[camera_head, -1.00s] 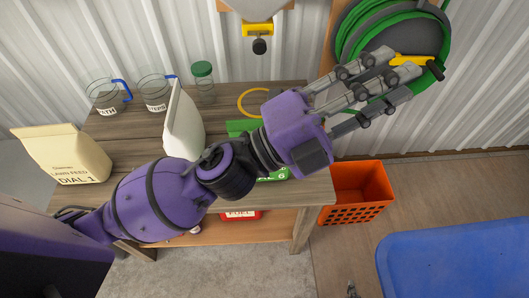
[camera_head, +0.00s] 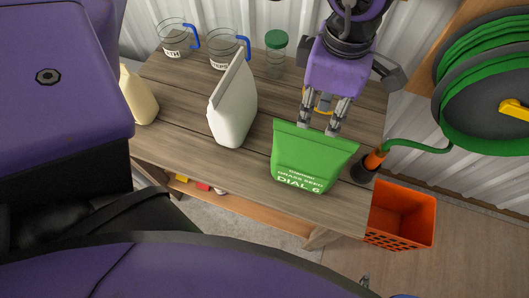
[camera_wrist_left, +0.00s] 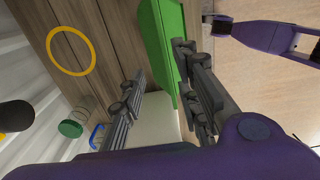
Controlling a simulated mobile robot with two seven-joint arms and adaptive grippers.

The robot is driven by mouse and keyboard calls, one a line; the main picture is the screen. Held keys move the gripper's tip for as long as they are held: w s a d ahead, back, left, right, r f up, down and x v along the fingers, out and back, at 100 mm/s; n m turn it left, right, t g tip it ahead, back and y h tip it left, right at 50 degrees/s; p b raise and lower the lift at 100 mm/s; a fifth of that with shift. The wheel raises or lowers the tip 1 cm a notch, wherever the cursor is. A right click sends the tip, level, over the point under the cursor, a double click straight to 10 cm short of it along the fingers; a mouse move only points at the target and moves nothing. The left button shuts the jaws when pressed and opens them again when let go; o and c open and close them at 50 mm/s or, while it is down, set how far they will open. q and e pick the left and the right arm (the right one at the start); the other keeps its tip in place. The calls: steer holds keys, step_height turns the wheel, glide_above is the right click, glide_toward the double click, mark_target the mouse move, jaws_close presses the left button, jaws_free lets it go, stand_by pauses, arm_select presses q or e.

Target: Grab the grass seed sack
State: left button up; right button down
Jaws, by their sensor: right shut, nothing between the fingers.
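The green grass seed sack (camera_head: 309,160), labelled "GRASS SEED DIAL 6", stands near the right front of the wooden workbench. My left gripper (camera_head: 321,122) reaches down from the top of the head view, fingertips at the sack's rear top edge. In the left wrist view, its fingers (camera_wrist_left: 160,75) are apart, with the green sack (camera_wrist_left: 163,35) at the tips and close to the right-hand finger; whether they touch is unclear. My right gripper (camera_wrist_left: 303,42) shows shut at the upper right of that view, away from the sack. Its tips (camera_head: 365,281) barely show in the head view.
A white sack (camera_head: 232,108), a cream sack (camera_head: 139,96), two measuring jugs (camera_head: 175,38) (camera_head: 226,48) and a green-lidded jar (camera_head: 276,55) stand on the workbench (camera_head: 180,120). A yellow ring (camera_wrist_left: 70,51) lies behind the sack. A hose nozzle (camera_head: 370,163) and orange crate (camera_head: 402,212) are to the right.

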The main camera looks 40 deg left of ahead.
mark_target(316, 131)
arm_select(q)
steer(key=f, duration=0.4)
steer(key=s+f, duration=0.1)
steer(key=f, duration=0.2)
steer(key=shift+d, duration=0.1)
steer(key=shift+r, duration=0.1)
jaws_close()
steer(key=shift+w+r, duration=0.1)
